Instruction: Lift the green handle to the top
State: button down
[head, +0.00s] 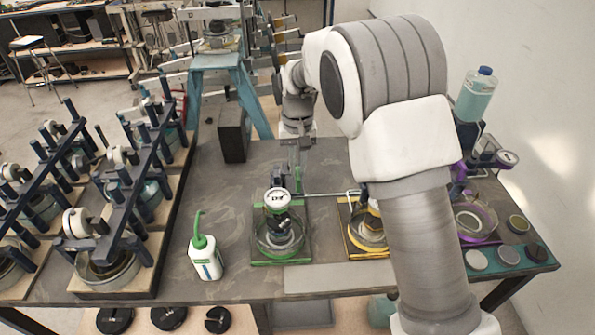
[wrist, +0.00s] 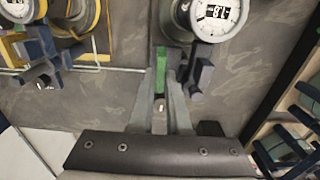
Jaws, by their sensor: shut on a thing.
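The green handle (wrist: 161,68) shows as a narrow green strip in the wrist view, beside a round white dial gauge (wrist: 214,14). My gripper (wrist: 161,92) is shut on the green handle, with a finger on each side of it. In the head view the green-framed device (head: 280,250) stands on the table, with its dial gauge (head: 278,198) facing up. My gripper (head: 296,172) is just behind that gauge. The handle is mostly hidden there, so its height is hard to tell.
A yellow-framed device (head: 367,235) stands to the right, partly behind my arm. A purple-framed device (head: 478,220) is farther right. A white bottle with a green cap (head: 205,255) stands left of the green device. A dark box (head: 233,132) stands behind. Dark blue racks (head: 110,200) fill the left.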

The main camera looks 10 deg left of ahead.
jog(key=shift+r, duration=0.8)
jog(key=shift+w+f, duration=0.1)
jog(key=c, duration=0.9)
grip_release()
jog(key=shift+f, duration=0.1)
notch_tip(320, 180, up, 18)
jog(key=shift+f, duration=0.25)
